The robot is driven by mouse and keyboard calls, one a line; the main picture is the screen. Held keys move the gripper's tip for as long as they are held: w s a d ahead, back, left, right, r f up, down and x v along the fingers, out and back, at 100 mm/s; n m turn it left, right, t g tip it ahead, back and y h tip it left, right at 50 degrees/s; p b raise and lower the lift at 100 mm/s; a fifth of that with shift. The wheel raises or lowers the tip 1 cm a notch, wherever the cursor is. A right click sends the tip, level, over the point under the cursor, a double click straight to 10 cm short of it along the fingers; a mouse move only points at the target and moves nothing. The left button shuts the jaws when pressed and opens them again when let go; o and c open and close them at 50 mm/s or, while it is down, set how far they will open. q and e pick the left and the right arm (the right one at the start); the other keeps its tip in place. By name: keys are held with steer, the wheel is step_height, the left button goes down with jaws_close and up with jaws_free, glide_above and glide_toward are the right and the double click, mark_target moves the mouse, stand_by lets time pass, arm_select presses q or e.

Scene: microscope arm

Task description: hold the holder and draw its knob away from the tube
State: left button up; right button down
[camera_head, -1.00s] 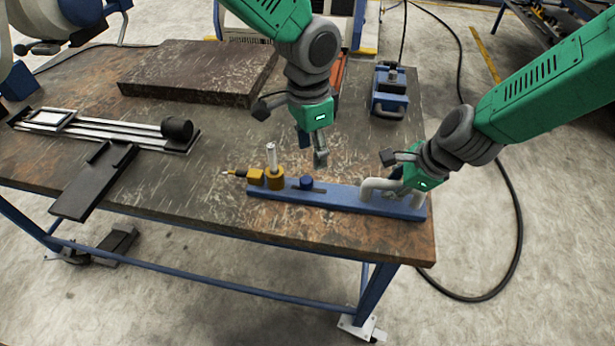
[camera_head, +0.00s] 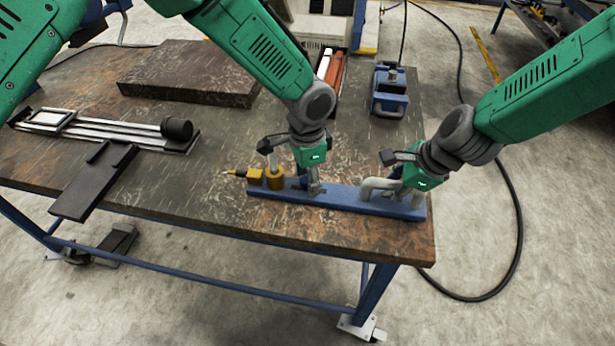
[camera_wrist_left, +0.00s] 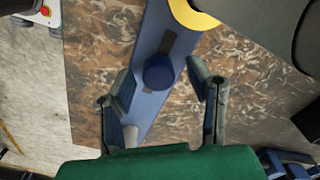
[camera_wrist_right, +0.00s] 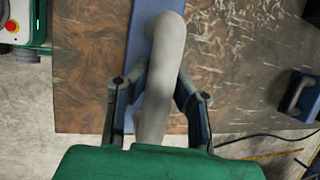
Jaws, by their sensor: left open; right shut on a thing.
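The holder (camera_head: 345,198) is a long blue bar lying on the table, with a grey bent handle (camera_head: 378,184) at its right end. A brass ring (camera_head: 274,181) at its left end surrounds an upright silver tube (camera_head: 273,162). The blue round knob (camera_wrist_left: 159,72) sits in a dark slot (camera_wrist_left: 168,41) along the bar. My left gripper (camera_head: 316,190) is open, with its fingers on either side of the knob and gaps visible in the left wrist view. It mostly hides the knob in the head view. My right gripper (camera_head: 398,186) is shut on the handle (camera_wrist_right: 160,90).
A yellow and brass fitting (camera_head: 243,174) sticks out left of the ring. A dark slab (camera_head: 190,78) lies farther back and a blue device (camera_head: 389,92) stands at the back right. A black bracket (camera_head: 95,182) and a metal rail assembly (camera_head: 110,130) lie at left.

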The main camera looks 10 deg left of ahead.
mark_target(322, 190)
arm_select(q)
jaws_close()
steer(key=shift+d, duration=1.95)
jaws_free()
steer(key=shift+a, duration=0.15)
arm_select(e)
steer(key=shift+r, duration=0.1)
arm_select(q)
steer(key=shift+a, duration=0.1)
step_height(322, 190, up, 12)
steer(key=shift+f, duration=0.1)
